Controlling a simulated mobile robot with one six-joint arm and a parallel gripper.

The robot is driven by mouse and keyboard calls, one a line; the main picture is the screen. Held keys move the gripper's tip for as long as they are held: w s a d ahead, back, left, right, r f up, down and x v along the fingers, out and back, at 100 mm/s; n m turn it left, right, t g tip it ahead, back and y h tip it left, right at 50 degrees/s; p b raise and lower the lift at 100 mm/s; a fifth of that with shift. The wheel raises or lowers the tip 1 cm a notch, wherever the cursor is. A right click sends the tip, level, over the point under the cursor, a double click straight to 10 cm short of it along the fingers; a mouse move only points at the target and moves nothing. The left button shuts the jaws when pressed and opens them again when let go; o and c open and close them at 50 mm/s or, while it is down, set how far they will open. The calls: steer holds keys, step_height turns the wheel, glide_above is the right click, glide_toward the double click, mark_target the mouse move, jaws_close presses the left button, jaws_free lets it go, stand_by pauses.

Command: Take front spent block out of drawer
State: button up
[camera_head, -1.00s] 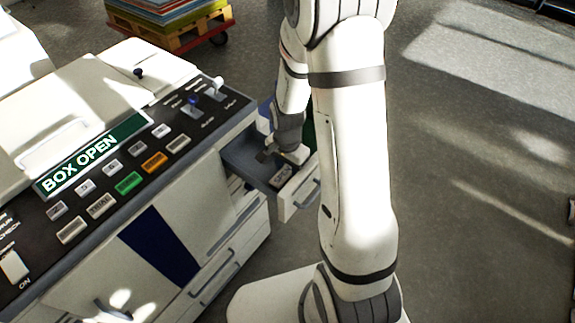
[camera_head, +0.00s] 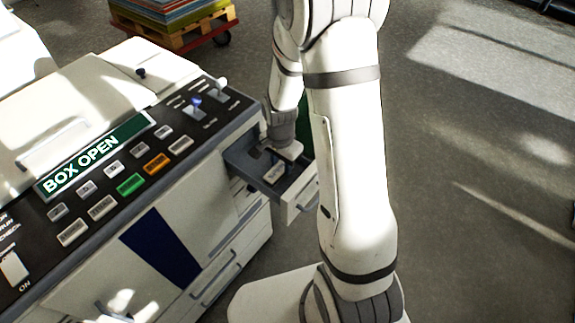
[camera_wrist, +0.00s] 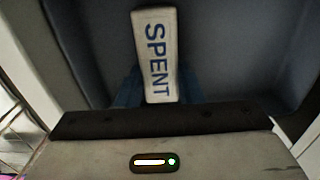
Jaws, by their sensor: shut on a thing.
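The drawer (camera_head: 305,192) stands pulled out of the right side of the white machine (camera_head: 160,225). My gripper (camera_wrist: 158,98) reaches down into the drawer from above. It is shut on a pale spent block (camera_wrist: 155,40) with "SPENT" in blue letters. In the wrist view the block's near end sits between the blue fingertips, against the dark grey drawer interior. In the head view a small labelled block (camera_head: 273,175) shows beside my gripper, within the drawer outline. How high the block is above the drawer floor cannot be told. My arm hides part of the drawer's right side.
The machine's control panel (camera_head: 125,165) has several buttons and a display (camera_head: 97,155) reading "BOX OPEN". Closed drawers lie below the open one. A pallet cart (camera_head: 180,25) stands at the back. The floor (camera_head: 480,170) on the right is clear.

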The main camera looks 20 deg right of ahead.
steer(key=shift+w+a, duration=0.95)
steer(key=shift+w, duration=0.25)
steer(key=o, duration=1)
steer(key=shift+o, duration=0.2)
step_height(320, 180, up, 8)
steer(key=shift+f, duration=0.1)
